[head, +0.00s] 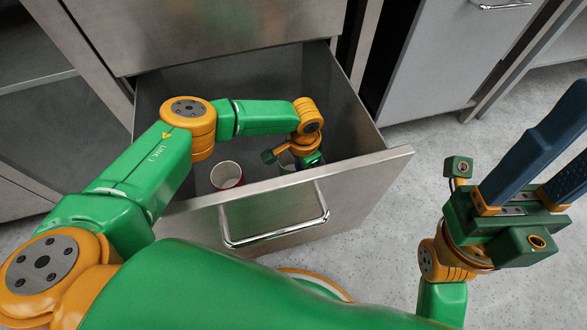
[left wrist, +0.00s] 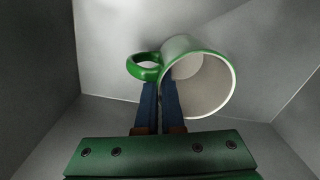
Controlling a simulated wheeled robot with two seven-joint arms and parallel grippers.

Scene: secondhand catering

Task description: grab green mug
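In the head view the mug (head: 287,163) is mostly hidden by my left gripper (head: 300,160). In the left wrist view my left gripper (left wrist: 160,88) has its blue fingers close together across the mug's near wall, beside the handle. One finger is on the inside and one on the outside. My right gripper (head: 568,140) is open and empty above the floor at the right.
The metal drawer's front panel (head: 365,178) and bar handle (head: 275,238) are on the near side. Grey cabinets stand behind; the floor at right is clear.

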